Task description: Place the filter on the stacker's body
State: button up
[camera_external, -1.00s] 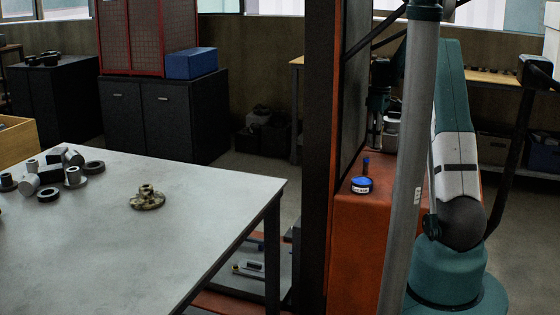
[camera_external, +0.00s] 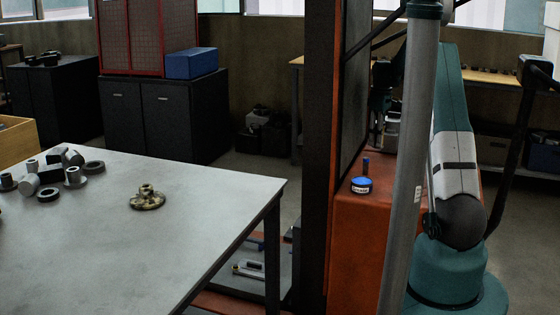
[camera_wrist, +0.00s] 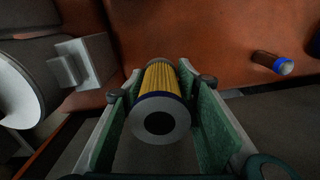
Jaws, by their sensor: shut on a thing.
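The filter (camera_wrist: 162,78) is a yellow pleated cylinder with a blue band and a pale end cap with a dark centre hole. It shows in the wrist view between the green pads of my gripper (camera_wrist: 167,84), which is shut on it. The stacker's body (camera_wrist: 190,30) is a worn orange surface beyond the filter; whether they touch, I cannot tell. In the external view the orange body (camera_external: 365,240) stands right of the dark mast. My gripper (camera_external: 379,115) shows there as a dark shape above it, partly behind my grey arm link. The filter is not clear there.
A blue-topped tin (camera_external: 361,185) and a small blue cylinder (camera_external: 365,163) stand on the orange body. The dark mast (camera_external: 320,150) rises at its left. A grey table (camera_external: 90,240) at left holds a flanged part (camera_external: 147,198) and several metal parts.

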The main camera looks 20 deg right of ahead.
jog(key=shift+f+b, duration=0.6)
jog(key=shift+f, duration=1.8)
jog(key=shift+f, duration=0.1)
jog(key=o, duration=0.9)
jog(key=shift+r+p, duration=0.65)
jog(key=shift+r, duration=1.5)
jog(key=shift+s, duration=0.1)
